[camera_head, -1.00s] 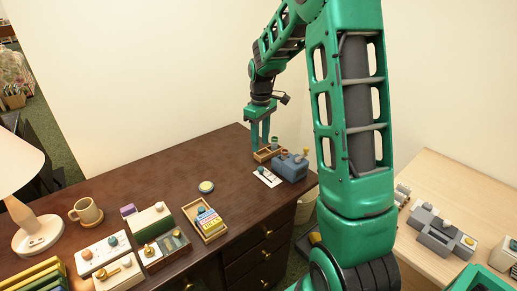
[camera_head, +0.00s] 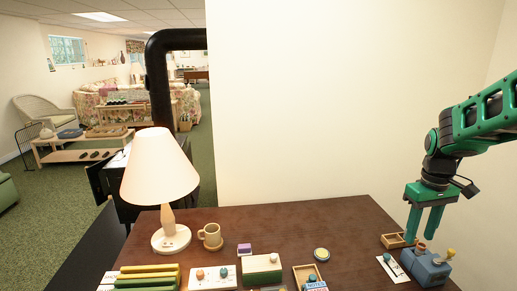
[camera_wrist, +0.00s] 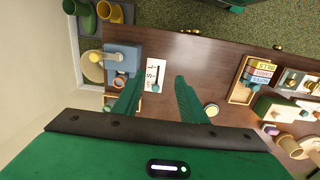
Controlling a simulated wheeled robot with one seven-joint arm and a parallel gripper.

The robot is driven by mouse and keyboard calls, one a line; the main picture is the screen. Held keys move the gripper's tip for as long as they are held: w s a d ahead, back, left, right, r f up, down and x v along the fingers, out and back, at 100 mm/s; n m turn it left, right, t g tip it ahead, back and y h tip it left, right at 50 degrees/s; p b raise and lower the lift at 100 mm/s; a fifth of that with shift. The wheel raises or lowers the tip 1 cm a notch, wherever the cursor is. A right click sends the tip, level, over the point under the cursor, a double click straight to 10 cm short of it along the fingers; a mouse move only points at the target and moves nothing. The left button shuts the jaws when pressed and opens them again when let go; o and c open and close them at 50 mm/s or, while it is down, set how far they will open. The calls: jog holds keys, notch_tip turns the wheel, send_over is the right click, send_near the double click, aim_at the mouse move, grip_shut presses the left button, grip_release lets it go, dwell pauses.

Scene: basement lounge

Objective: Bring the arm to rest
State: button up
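My gripper (camera_head: 422,236) hangs on the green arm at the right of the head view, fingers pointing down over the right end of the dark wooden desk (camera_head: 300,222). In the wrist view my gripper (camera_wrist: 158,84) has its two green fingers spread apart, with nothing between them. The blue-grey box (camera_head: 428,268) with a yellow-topped knob stands close by the fingers; it also shows in the wrist view (camera_wrist: 122,58). A small wooden tray (camera_head: 392,241) lies just left of the fingers in the head view. Whether the fingers touch either one I cannot tell.
A white card (camera_head: 390,271) lies beside the box. A round tin (camera_head: 321,254), a wooden tray of labelled blocks (camera_wrist: 240,92), a mug (camera_head: 210,236) and a lamp (camera_head: 163,190) stand farther left. A plain wall (camera_head: 340,100) rises behind the desk.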

jog(key=s+a+m, duration=0.2)
jog(key=s+m, duration=0.1)
jog(key=s, duration=0.9)
jog(key=s+a+r+m, duration=0.1)
jog(key=s+m, duration=0.3)
jog(key=s, duration=0.9)
jog(key=shift+s+a+r+m+y, duration=0.15)
jog(key=shift+a+r+m+y, duration=0.15)
jog(key=shift+a, duration=0.15)
jog(key=shift+w+f, duration=0.25)
jog(key=shift+w, duration=0.4)
jog(key=shift+c, duration=0.9)
